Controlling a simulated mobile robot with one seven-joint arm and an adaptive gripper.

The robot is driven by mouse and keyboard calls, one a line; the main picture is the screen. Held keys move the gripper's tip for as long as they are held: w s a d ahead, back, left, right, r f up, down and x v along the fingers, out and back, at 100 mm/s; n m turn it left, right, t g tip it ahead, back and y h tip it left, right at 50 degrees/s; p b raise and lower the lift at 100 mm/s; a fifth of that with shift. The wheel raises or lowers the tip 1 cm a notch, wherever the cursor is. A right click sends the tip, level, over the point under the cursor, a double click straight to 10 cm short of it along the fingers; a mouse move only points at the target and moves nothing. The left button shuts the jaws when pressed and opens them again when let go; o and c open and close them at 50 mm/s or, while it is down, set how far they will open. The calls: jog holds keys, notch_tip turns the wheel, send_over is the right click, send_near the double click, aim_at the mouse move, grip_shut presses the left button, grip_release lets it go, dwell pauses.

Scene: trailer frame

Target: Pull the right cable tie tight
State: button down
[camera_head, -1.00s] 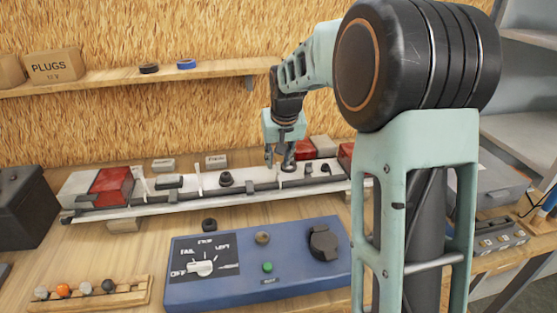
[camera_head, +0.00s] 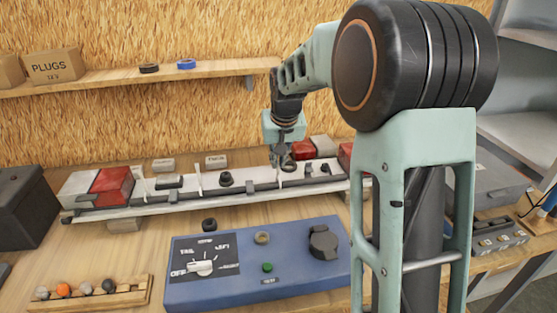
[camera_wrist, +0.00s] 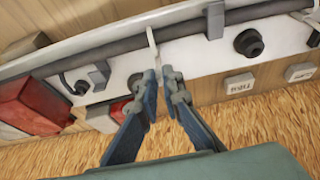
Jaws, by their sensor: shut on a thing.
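The right cable tie (camera_wrist: 153,46) is a thin white strip around the dark cable (camera_wrist: 120,50) in the wrist view. Its free end stands up off the white trailer beam (camera_wrist: 205,49). My gripper (camera_wrist: 160,80) is shut on this end, with the fingertips either side of it. In the head view my gripper (camera_head: 281,162) is above the beam, at the right tie, which is mostly hidden there. Two more white ties, the middle one (camera_head: 199,180) and the left one (camera_head: 141,182), stand along the same cable. I cannot tell how tight the right loop is.
Red lamps stand at the left (camera_head: 111,186) and right (camera_head: 303,149) of the beam. A black round plug (camera_head: 226,179) sits on the beam. A blue control box (camera_head: 255,284) stands in front. A shelf (camera_head: 215,76) runs along the back wall.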

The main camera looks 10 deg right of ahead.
notch_tip(320, 180, up, 3)
jog(key=shift+f+p, duration=0.15)
jog(key=shift+p, duration=0.5)
jog(key=c, duration=2.1)
grip_release()
jog(key=v, duration=1.2)
jog(key=shift+s, duration=0.1)
